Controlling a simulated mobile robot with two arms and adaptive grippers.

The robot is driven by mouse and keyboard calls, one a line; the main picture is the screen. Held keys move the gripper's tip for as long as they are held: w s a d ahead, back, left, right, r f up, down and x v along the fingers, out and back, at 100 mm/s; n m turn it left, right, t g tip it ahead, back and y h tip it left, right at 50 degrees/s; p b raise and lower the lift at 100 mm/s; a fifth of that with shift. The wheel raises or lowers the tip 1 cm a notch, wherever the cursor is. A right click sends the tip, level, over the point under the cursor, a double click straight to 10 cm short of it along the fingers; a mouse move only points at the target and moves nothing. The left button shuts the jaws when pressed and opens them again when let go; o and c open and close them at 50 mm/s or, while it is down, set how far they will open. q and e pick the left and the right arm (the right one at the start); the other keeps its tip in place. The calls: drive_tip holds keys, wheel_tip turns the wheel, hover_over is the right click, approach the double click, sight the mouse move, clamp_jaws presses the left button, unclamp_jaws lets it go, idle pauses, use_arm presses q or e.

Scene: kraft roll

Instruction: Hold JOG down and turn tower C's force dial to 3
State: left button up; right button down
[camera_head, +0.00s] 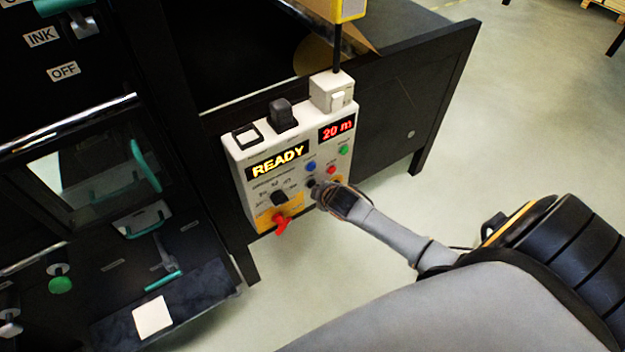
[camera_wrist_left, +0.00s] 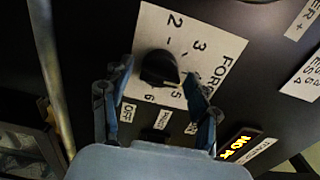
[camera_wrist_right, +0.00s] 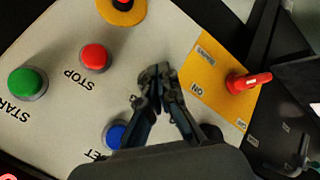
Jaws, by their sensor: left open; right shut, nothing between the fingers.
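The force dial is a black knob (camera_wrist_left: 160,68) on a white plate (camera_wrist_left: 150,22) marked FORCE, with 2, 3, 5 and 6 readable around it in the left wrist view. I cannot tell which number it points to. My left gripper (camera_wrist_left: 160,90) is open, its fingers on either side of the knob. My right gripper (camera_wrist_right: 160,80) is shut and empty, its tips over the control panel (camera_head: 237,150). In the head view it covers the panel's lower right. A dark round part (camera_wrist_right: 212,132), partly hidden beside its fingers, may be JOG; no JOG label is readable.
The right wrist view shows a green START button (camera_wrist_right: 28,82), a red STOP button (camera_wrist_right: 95,57), a blue button (camera_wrist_right: 115,133) and a red switch (camera_wrist_right: 248,82) on yellow. The panel's display (camera_head: 278,160) reads READY. Open floor (camera_head: 530,110) lies to the right.

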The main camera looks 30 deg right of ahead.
drive_tip(key=shift+w, duration=0.45)
idle(1.0)
use_arm(q)
drive_tip(key=c, duration=0.7)
drive_tip(key=n, duration=0.8)
drive_tip(key=o, duration=0.5)
drive_tip(key=shift+n, duration=0.3)
drive_tip(key=shift+o, duration=1)
use_arm(e)
drive_tip(key=shift+r, duration=0.1)
use_arm(q)
drive_tip(key=s, duration=0.7)
